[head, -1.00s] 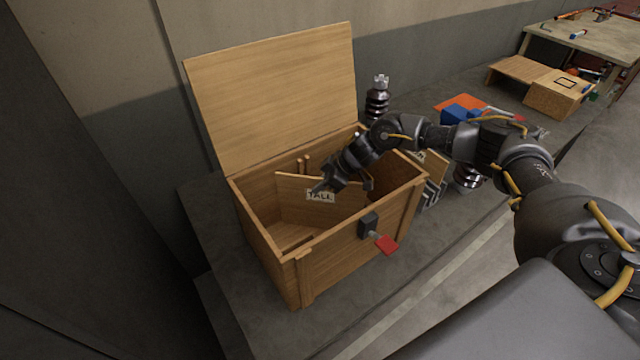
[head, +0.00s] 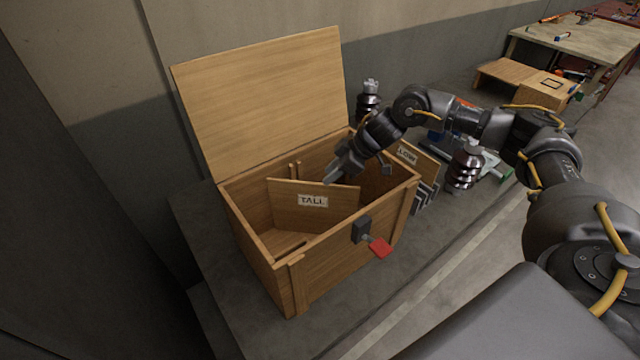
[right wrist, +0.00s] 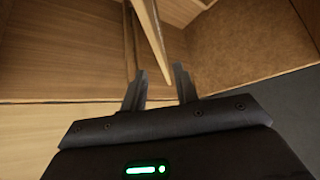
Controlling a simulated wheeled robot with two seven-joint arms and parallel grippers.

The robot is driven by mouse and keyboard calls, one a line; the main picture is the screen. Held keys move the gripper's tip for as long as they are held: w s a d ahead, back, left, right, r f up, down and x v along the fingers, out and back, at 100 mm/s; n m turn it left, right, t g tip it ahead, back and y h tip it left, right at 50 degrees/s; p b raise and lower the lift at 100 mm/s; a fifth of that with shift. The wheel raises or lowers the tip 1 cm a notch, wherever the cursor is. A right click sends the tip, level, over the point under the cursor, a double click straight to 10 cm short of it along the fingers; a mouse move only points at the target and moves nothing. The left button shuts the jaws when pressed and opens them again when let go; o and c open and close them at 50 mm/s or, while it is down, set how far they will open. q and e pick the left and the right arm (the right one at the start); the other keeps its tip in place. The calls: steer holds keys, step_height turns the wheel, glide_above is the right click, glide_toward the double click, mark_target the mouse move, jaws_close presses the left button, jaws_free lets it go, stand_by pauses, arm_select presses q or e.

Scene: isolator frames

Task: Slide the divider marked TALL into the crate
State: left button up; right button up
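The wooden divider marked TALL (head: 300,207) is inside the open crate (head: 345,255), its label facing me. It stands askew to the walls, and its lower edge is partly hidden behind the crate's front wall. Whether it sits in any guides cannot be told. My right gripper (head: 358,172) is over the crate at the divider's upper right edge. The right wrist view shows its fingers (right wrist: 160,88) apart, with the divider's edge (right wrist: 150,40) running up from between and beyond the fingertips. No grip on it shows. My left gripper is not in view.
The crate's lid (head: 262,100) stands open at the back. A red-tipped latch (head: 380,248) sticks out in front. A pair of upright rails (head: 295,170) shows on the inner back wall. A board marked LOW (head: 415,158) and dark ribbed insulators (head: 463,168) stand to the right.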

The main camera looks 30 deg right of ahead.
steer(key=shift+v, duration=1.5)
